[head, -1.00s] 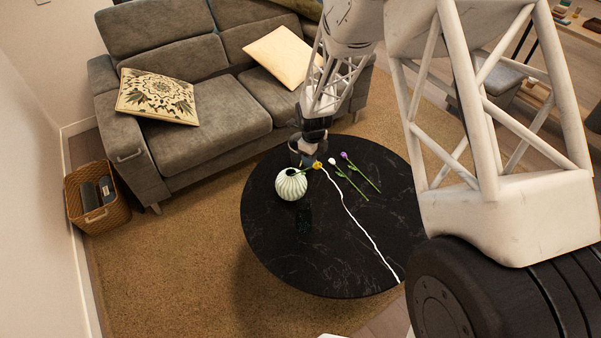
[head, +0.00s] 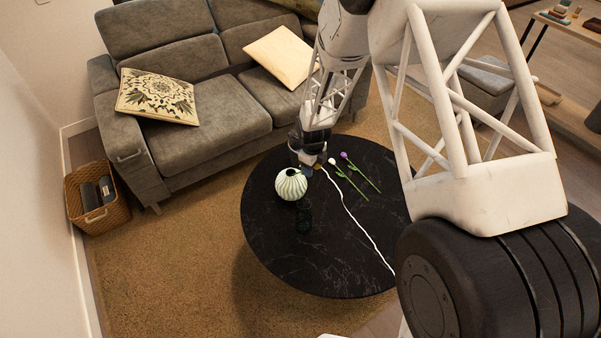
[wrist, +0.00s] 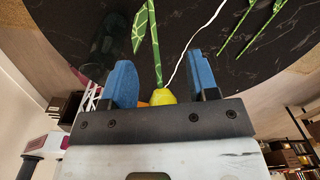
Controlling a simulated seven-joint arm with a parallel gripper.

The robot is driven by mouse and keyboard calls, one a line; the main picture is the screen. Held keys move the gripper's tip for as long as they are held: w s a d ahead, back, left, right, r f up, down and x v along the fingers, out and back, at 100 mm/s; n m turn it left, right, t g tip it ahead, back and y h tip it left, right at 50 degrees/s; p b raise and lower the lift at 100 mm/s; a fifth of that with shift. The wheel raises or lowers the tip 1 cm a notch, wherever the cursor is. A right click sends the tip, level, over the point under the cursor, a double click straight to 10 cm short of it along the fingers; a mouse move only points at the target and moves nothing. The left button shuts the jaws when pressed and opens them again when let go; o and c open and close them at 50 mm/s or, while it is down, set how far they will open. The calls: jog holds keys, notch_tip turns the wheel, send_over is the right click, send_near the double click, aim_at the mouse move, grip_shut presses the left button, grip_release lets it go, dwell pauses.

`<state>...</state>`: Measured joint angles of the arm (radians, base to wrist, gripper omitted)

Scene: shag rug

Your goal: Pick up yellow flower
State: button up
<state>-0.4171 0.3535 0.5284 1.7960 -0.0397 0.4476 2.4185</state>
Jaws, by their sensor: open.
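The yellow flower (wrist: 163,96) shows in the wrist view between my gripper's two blue fingers, close to the palm. Its green stem (wrist: 156,50) runs up the picture, away from the palm. My gripper (wrist: 161,72) is open, with a gap on both sides of the flower. In the head view my gripper (head: 308,163) is low over the far part of the black round table (head: 330,265), just behind the pale ribbed vase (head: 291,184). The gripper hides most of the yellow flower there.
A white flower (head: 332,161) and a purple flower (head: 344,156) lie on the table right of my gripper. A dark glass (head: 303,220) stands in front of the vase. The table's front half is mostly clear. A grey sofa (head: 200,120) stands behind the table.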

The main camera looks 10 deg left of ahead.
grip_shut()
dwell(0.4)
jog(key=shift+r, duration=0.15)
notch_tip(320, 180, up, 10)
dwell(0.8)
dwell(0.5)
jog(key=w+a+r+n+t+h, duration=0.1)
jog(key=w+a+r+n+h, duration=0.1)
jog(key=a, duration=0.4)
jog(key=w+a+r+n+t+h, duration=0.1)
jog(key=w+a+r+n+h, duration=0.1)
jog(key=a+r+n+h, duration=0.3)
jog(key=shift+w+a+r+n+t+h, duration=0.3)
jog(key=shift+a+r+n, duration=0.2)
jog(key=shift+r+n, duration=0.35)
jog(key=shift+s, duration=0.1)
